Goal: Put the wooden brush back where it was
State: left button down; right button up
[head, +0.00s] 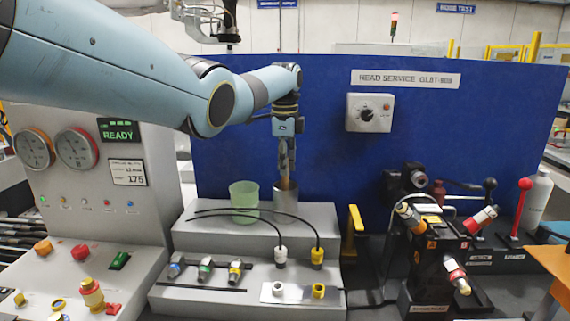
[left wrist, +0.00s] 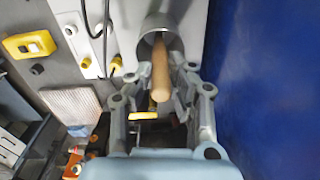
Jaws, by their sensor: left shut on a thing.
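The wooden brush (left wrist: 160,75) shows in the left wrist view as a round tan handle between my left gripper's fingers. Its far end reaches into the mouth of a grey metal cup (left wrist: 158,27). In the head view the brush (head: 285,184) shows as a short tan piece between the fingertips and the cup (head: 286,201), which stands on the grey upper step. My left gripper (head: 286,170) points down over the cup and is shut on the brush. The bristle end is hidden. My right gripper is not in view.
A translucent green cup (head: 243,202) stands just left of the metal cup. Black cables (head: 300,222) curve over the step's front. A blue panel (head: 330,150) rises behind. A yellow bracket (head: 353,230) and a black fixture (head: 435,255) stand to the right.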

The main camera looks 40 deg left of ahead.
pick_arm(q)
jog(key=shift+f, duration=0.15)
jog(key=c, duration=1.6)
grip_release()
jog(key=o, duration=0.4)
notch_tip(320, 180, up, 12)
jog(key=shift+d+r+b, duration=0.1)
jog(key=shift+r+b, duration=0.1)
jog(key=shift+b, duration=1.05)
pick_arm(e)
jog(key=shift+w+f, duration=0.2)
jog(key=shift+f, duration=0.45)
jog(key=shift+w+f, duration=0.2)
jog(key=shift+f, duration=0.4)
pick_arm(q)
jog(key=shift+f, duration=0.1)
